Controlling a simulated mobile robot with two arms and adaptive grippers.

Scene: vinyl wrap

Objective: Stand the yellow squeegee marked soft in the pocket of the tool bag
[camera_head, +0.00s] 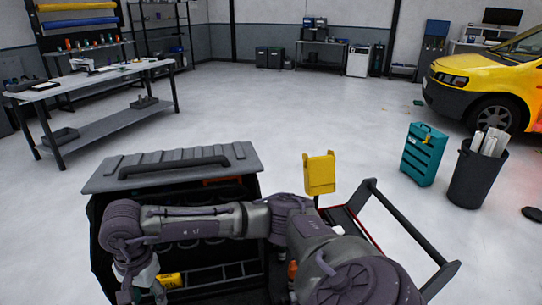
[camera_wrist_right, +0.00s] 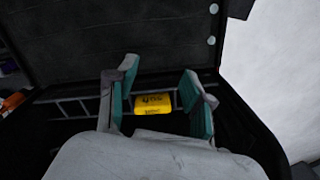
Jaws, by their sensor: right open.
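A yellow piece with dark lettering, apparently the squeegee (camera_wrist_right: 153,103), shows in the right wrist view between and beyond my fingers; I cannot read the lettering surely. In the head view the yellow piece (camera_head: 168,281) is low inside the dark open tool bag (camera_head: 262,185), by a grey ladder-like row of slots. My right gripper (camera_wrist_right: 166,98) is open, its two teal-padded fingers on either side of the yellow piece with gaps visible. In the head view my right arm reaches across the bag, its gripper (camera_head: 142,284) pointing down at the left. My left gripper is not in view.
The bag's raised grey lid (camera_head: 172,166) stands behind the arm. A yellow holder on a post (camera_head: 320,173) and a dark frame (camera_head: 408,228) are to the right. A teal case (camera_head: 424,154) and a dark bin (camera_head: 474,178) stand farther right.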

